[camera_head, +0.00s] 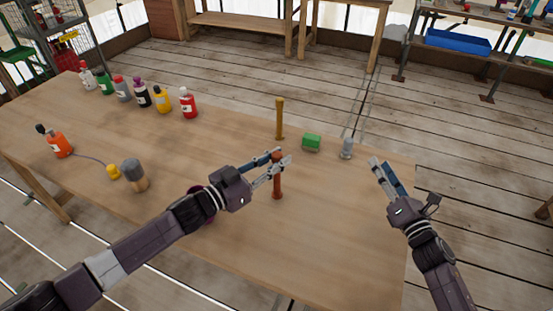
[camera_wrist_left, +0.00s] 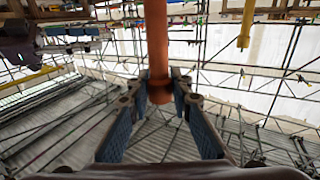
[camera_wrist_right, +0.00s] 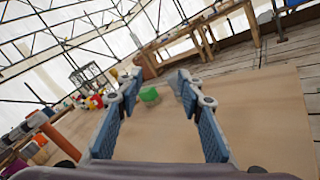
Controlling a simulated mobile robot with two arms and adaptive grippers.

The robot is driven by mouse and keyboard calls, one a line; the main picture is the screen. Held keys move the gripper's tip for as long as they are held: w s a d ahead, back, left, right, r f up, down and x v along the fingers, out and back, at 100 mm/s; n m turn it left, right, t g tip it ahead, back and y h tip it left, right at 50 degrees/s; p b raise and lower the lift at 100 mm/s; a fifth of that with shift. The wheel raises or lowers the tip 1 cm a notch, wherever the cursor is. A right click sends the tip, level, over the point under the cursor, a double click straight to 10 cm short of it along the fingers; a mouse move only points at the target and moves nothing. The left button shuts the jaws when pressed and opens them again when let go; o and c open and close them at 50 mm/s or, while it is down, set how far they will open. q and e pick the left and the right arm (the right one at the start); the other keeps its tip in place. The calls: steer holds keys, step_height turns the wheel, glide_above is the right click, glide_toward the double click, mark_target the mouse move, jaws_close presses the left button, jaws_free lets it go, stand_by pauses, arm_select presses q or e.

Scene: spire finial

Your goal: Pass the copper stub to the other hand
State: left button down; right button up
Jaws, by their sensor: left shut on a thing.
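The copper stub (camera_head: 277,182) is a reddish-brown rod, held upright in my left gripper (camera_head: 278,162). In the left wrist view the stub (camera_wrist_left: 157,45) stands between the two fingers of the left gripper (camera_wrist_left: 161,88), which are shut on it. Its lower part shows below the fingers in the head view; I cannot tell whether it touches the table. My right gripper (camera_head: 382,171) is at the right end of the table, apart from the stub. In the right wrist view the fingers of the right gripper (camera_wrist_right: 158,88) are wide apart with nothing between them.
A brass-coloured post (camera_head: 279,118), a green block (camera_head: 311,142) and a grey piece (camera_head: 346,148) stand on the table (camera_head: 230,140) beyond the grippers. Several bottles line the back left.

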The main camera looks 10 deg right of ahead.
steer(key=s+d+f+m+g+h, duration=0.25)
steer(key=s+d+f+m, duration=0.2)
steer(key=d+f, duration=0.3)
steer(key=s+d+f+m+g+h, duration=0.1)
steer(key=s+d+f+m+h, duration=0.4)
steer(key=d, duration=0.4)
steer(key=s+a+f+m+g+y, duration=0.25)
steer(key=s+a+f, duration=0.35)
steer(key=f, duration=0.5)
steer(key=s+a+f+m+g+y, duration=0.1)
steer(key=s+a+f+m+g, duration=0.35)
steer(key=f, duration=0.65)
steer(key=s+a+f+m+g+y, duration=0.1)
steer(key=s+a+f+m+g, duration=0.15)
steer(key=s+a+f, duration=0.65)
steer(key=s+a+f+m+g+y, duration=0.1)
steer(key=s+a+f+m, duration=0.3)
steer(key=s, duration=0.5)
steer(key=s+a+f+m+g+y, duration=0.2)
steer(key=s+a+f+m+g, duration=0.2)
steer(key=s+a+f, duration=0.4)
steer(key=shift+s+a, duration=0.5)
steer(key=shift+a, duration=1)
